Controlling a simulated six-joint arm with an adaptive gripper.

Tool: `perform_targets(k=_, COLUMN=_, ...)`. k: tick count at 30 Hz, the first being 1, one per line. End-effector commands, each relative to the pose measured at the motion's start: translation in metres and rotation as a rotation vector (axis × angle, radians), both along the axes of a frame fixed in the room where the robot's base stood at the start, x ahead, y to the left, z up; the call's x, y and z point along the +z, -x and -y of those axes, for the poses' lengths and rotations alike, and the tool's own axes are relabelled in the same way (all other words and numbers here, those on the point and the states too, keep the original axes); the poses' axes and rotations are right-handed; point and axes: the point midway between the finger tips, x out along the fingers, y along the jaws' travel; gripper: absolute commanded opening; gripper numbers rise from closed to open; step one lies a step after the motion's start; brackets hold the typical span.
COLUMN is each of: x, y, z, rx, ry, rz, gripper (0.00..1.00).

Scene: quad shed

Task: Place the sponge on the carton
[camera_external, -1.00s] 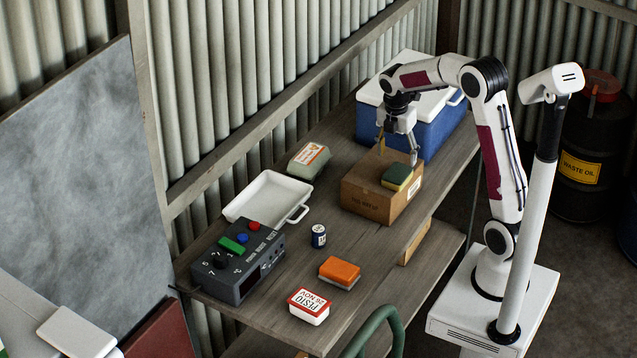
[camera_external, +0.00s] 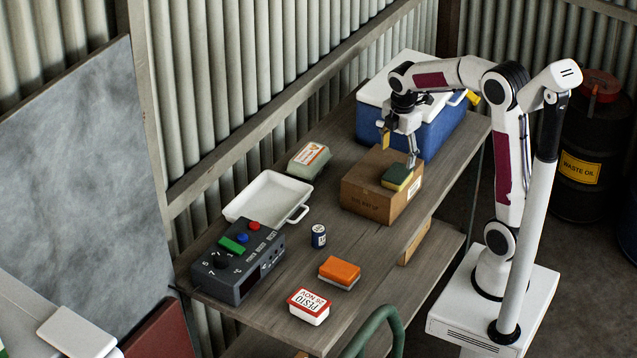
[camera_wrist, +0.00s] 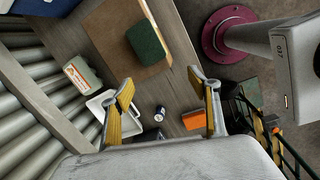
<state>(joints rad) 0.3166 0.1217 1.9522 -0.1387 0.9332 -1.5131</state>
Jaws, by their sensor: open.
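The sponge (camera_external: 397,176), green on top with a yellow layer, lies on the top of the brown cardboard carton (camera_external: 365,203), near its right edge. In the wrist view the green sponge (camera_wrist: 146,43) rests on the carton (camera_wrist: 110,40), with nothing holding it. My gripper (camera_external: 399,157) is open and empty, just above and behind the sponge in the external view. In the wrist view its two yellow-padded fingers (camera_wrist: 168,108) are spread wide, with the sponge beyond them toward the top of the picture.
A blue cooler (camera_external: 437,128) with a white lid stands behind the carton. An egg carton (camera_external: 309,160), white tray (camera_external: 262,197), control box (camera_external: 235,265), small can (camera_external: 318,236), orange sponge-like block (camera_external: 340,272) and red-and-white tub (camera_external: 308,307) lie on the wooden bench.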

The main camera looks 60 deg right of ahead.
Motion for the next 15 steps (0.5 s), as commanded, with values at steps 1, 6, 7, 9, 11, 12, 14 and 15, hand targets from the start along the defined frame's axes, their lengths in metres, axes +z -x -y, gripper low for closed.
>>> perform_targets(k=1, x=0.008, y=0.005, z=-0.008, rx=-0.035, ry=-0.003, rz=0.023, gripper=0.61)
perform_targets(k=6, x=0.027, y=0.023, z=-0.034, rx=-0.179, ry=-0.031, rz=0.092, gripper=0.61)
perform_targets(k=7, x=0.030, y=0.026, z=-0.038, rx=-0.205, ry=-0.037, rz=0.106, gripper=0.61)
perform_targets(k=9, x=0.036, y=0.034, z=-0.048, rx=-0.264, ry=-0.052, rz=0.133, gripper=0.61)
perform_targets(k=11, x=0.041, y=0.041, z=-0.056, rx=-0.314, ry=-0.065, rz=0.157, gripper=0.61)
perform_targets(k=12, x=0.045, y=0.046, z=-0.061, rx=-0.349, ry=-0.075, rz=0.172, gripper=0.61)
perform_targets(k=14, x=0.049, y=0.054, z=-0.069, rx=-0.399, ry=-0.090, rz=0.195, gripper=0.61)
perform_targets(k=15, x=0.052, y=0.059, z=-0.074, rx=-0.432, ry=-0.102, rz=0.210, gripper=0.61)
